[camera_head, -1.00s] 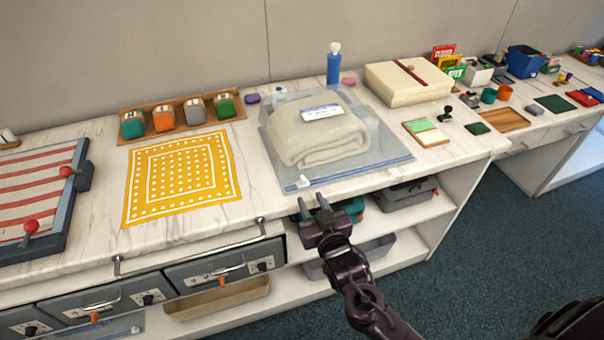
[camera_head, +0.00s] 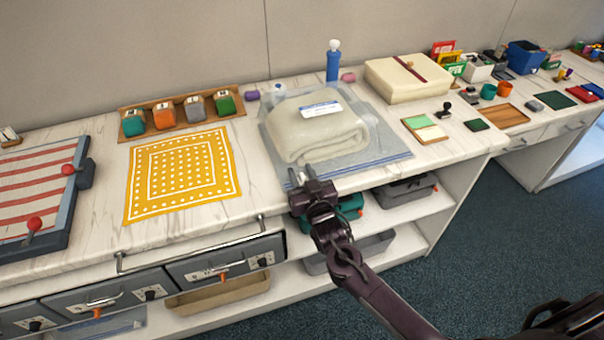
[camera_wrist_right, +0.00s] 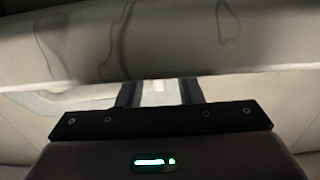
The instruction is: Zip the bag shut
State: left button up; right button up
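A clear zip bag (camera_head: 367,157) lies flat on the white counter with a folded cream blanket (camera_head: 325,136) inside it. A white label (camera_head: 320,110) sits on top of the blanket. The bag's zip edge (camera_head: 387,160) runs along its front side, near the counter's front edge. My right gripper (camera_head: 302,173) is at the left end of that zip edge, where it hides the pale slider in the head view. In the right wrist view its two fingers (camera_wrist_right: 160,93) stand apart, with a small pale piece (camera_wrist_right: 160,86) showing between them. My left gripper is not in view.
A yellow dotted cloth (camera_head: 182,174) lies left of the bag. A blue bottle (camera_head: 333,65) stands behind it, and a cream box (camera_head: 408,80) and a sticky-note pad (camera_head: 425,129) lie to the right. Drawers (camera_head: 226,262) and open shelves are below the counter.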

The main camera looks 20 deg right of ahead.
aim_at(405, 155)
grip_shut()
jog(key=d, duration=1.5)
jog(key=shift+w+d, duration=0.15)
jog(key=shift+w, duration=0.1)
jog(key=d+b, duration=0.1)
jog(key=d, duration=0.4)
jog(key=d+b, duration=0.1)
jog(key=d, duration=0.4)
jog(key=d+b, duration=0.1)
jog(key=d, duration=0.5)
jog(key=shift+w+r, duration=0.1)
jog(key=shift+w, duration=0.15)
jog(key=shift+d, duration=0.1)
grip_release()
